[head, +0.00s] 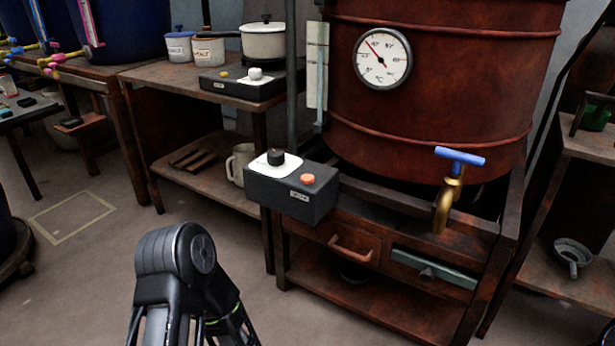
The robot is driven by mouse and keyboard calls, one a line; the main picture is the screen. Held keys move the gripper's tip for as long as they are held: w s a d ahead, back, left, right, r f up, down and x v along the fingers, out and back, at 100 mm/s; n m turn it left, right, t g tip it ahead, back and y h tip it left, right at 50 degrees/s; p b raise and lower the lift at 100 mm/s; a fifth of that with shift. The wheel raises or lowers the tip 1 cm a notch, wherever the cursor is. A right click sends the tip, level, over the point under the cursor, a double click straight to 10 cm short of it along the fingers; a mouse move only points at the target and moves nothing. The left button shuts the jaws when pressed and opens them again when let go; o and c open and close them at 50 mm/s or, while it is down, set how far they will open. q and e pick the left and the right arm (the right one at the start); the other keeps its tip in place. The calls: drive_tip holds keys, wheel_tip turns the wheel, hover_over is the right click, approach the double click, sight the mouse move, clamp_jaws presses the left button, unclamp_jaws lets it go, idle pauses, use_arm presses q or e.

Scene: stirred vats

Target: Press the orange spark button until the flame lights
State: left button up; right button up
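The orange spark button (308,179) sits on top of a dark control box (290,205) at the front left of the big red-brown vat (430,90). Nothing touches the button. A black knob (276,157) on a white plate is beside it on the same box. No flame is visible; the space under the vat is mostly hidden. One of my arms, a black jointed link, rises at the bottom left, apart from the box. Neither gripper's fingers show.
A dial thermometer (383,58) is on the vat, with a blue-handled brass tap (449,188) low on its front. A bench at left holds a smaller burner box (240,84) with a white pot (264,41). Floor in front of the control box is clear.

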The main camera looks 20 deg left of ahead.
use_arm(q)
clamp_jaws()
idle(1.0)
